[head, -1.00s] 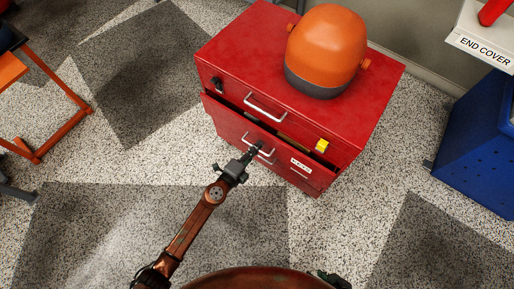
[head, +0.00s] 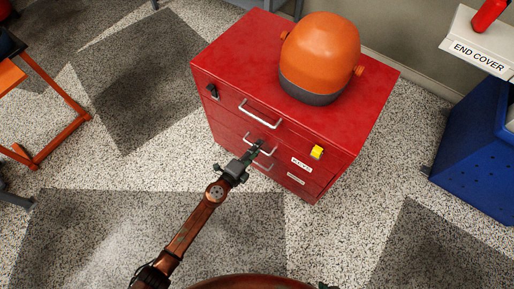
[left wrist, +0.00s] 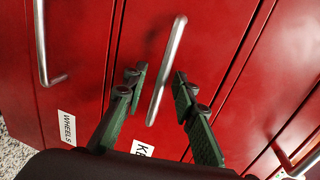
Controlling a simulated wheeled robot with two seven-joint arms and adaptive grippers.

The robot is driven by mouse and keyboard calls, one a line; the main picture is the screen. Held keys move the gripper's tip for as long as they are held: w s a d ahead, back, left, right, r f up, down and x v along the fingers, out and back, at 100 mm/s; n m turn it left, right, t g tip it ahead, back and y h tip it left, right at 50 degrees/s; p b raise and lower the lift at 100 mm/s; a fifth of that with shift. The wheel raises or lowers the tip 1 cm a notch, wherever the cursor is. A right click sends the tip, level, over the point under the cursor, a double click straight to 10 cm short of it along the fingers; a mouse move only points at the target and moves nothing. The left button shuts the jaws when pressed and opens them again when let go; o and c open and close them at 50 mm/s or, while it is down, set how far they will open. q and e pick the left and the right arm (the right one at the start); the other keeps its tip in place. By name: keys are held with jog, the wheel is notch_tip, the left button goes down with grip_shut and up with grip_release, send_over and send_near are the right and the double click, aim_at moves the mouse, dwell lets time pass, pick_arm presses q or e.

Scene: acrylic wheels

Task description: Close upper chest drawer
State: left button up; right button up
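The red chest (head: 350,135) stands on the floor with several drawers on its front. The labelled drawer (head: 284,155) below the top one looks flush or nearly flush; I cannot tell whether a thin gap is left. Its metal handle (head: 271,151) is at my left gripper (head: 258,147). In the left wrist view, the green fingers of my left gripper (left wrist: 158,82) are spread on either side of this handle (left wrist: 166,70), without visibly clamping it. The top drawer (head: 232,98) looks shut. My right gripper is not clearly visible.
An orange and dark grey rounded object (head: 322,58) sits on the chest. A yellow tag (head: 317,152) is on the front. A blue cabinet (head: 480,140) is at the right, an orange frame (head: 62,135) at the left. The floor between is clear.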

pick_arm(q)
jog(key=v, duration=1.1)
jog(key=shift+s+a, duration=0.2)
jog(key=shift+s, duration=0.15)
